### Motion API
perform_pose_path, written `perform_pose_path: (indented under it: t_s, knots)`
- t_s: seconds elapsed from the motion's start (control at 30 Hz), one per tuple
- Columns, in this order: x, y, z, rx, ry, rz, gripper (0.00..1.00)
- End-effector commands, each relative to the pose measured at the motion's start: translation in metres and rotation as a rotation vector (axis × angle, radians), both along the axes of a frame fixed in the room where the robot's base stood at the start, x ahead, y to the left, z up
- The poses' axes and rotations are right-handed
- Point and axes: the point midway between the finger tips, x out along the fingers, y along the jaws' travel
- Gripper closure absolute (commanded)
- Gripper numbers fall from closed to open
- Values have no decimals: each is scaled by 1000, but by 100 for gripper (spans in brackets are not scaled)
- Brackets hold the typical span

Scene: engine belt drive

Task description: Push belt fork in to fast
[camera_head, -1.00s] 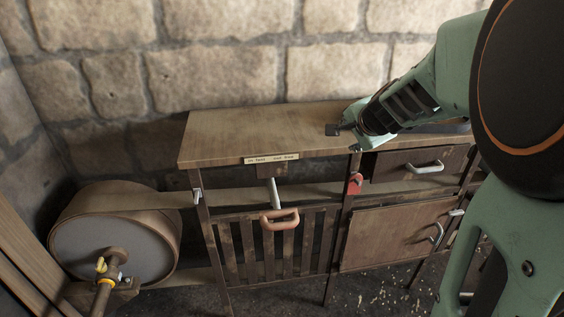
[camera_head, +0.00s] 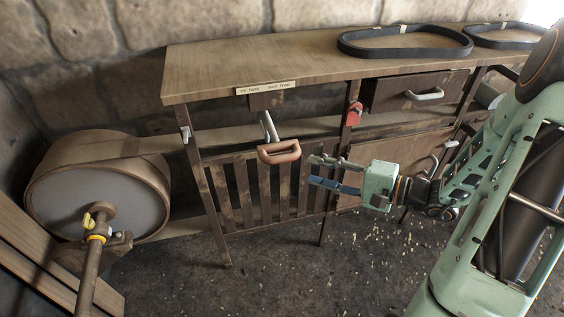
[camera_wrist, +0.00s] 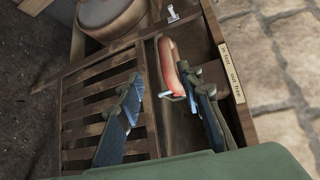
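The belt fork shows as a reddish-brown loop handle (camera_head: 279,153) on a metal rod (camera_head: 267,126), sticking out from under the tabletop's front edge below a paper label (camera_head: 265,88). In the wrist view the label (camera_wrist: 232,74) reads roughly "in fast, out free". My gripper (camera_head: 312,170) is open and empty, to the right of the handle and slightly lower, apart from it in the head view. In the wrist view the handle (camera_wrist: 169,66) appears ahead, between the fingertips and closer to the right finger; contact cannot be told.
A large belted drum (camera_head: 100,185) stands at the left with a pipe and yellow valve in front. Slatted bars (camera_head: 262,195) sit below the handle. A red part (camera_head: 354,113) and a drawer handle (camera_head: 425,94) are to the right. Black belts (camera_head: 405,41) lie on the bench.

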Motion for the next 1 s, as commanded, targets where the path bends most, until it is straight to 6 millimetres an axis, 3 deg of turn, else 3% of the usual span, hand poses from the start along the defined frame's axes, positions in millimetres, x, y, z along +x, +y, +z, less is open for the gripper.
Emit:
perform_pose_path:
  t_s: [0.23, 0.7, 1.0]
  knots:
    - [7, 11, 4, 34, -40, -14, 66]
    - [45, 81, -7, 32, -38, -13, 66]
    - [52, 92, -10, 31, -37, -16, 66]
